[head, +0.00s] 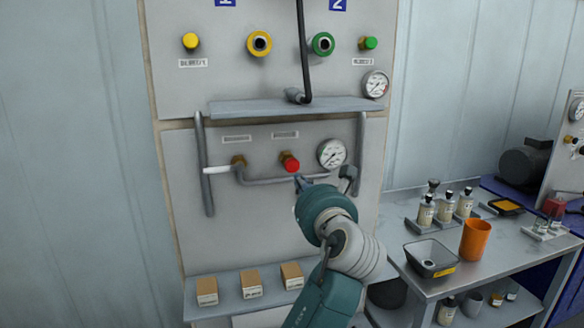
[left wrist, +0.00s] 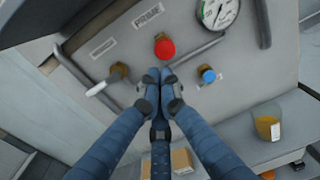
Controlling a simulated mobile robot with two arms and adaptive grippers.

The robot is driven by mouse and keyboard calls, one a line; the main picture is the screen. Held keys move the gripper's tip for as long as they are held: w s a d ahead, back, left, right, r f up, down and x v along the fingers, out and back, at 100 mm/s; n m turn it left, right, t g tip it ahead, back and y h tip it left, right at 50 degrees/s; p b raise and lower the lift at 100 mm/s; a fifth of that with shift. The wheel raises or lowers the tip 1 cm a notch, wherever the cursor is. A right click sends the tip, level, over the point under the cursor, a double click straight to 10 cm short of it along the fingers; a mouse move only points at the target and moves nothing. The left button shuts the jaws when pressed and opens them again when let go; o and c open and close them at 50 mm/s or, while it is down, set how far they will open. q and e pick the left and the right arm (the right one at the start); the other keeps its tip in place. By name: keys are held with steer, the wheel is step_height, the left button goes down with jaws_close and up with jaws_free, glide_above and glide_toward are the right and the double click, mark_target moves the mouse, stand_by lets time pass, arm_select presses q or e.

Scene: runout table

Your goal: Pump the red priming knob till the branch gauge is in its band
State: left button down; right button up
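The red priming knob (head: 290,164) sits on the lower grey panel on a brass fitting. It also shows in the left wrist view (left wrist: 164,47). The branch gauge (head: 331,153) is to its right, with a white dial; it is partly cut off in the left wrist view (left wrist: 218,12). Its needle is too small to read against a band. My left gripper (left wrist: 160,75) has its fingertips together, with nothing between them. The tips are just below the red knob in the picture; I cannot tell whether they touch it. My right gripper is not in view.
A white-handled brass valve (head: 238,162) is left of the knob, above a grey pipe. A blue knob (left wrist: 208,75) is right of my fingertips. A shelf (head: 330,104) juts out above. A bench with an orange cup (head: 475,240) and a tray (head: 432,258) stands right.

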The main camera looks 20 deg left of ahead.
mark_target(289, 165)
arm_select(q)
steer(key=p+x, duration=0.2)
steer(key=x, duration=0.6)
steer(key=shift+a, duration=0.1)
steer(key=shift+w+a+f, duration=0.1)
steer(key=shift+w+a, duration=0.25)
steer(key=shift+w, duration=0.3)
steer(key=shift+w+a+p, duration=0.1)
steer(key=shift+p, duration=0.35)
steer(key=shift+w+a+r+p, duration=0.3)
steer(key=shift+w+a+p, duration=0.2)
steer(key=shift+w+p, duration=0.25)
steer(key=shift+w+a+f, duration=0.1)
steer(key=shift+w+a, duration=0.1)
steer(key=shift+w, duration=0.1)
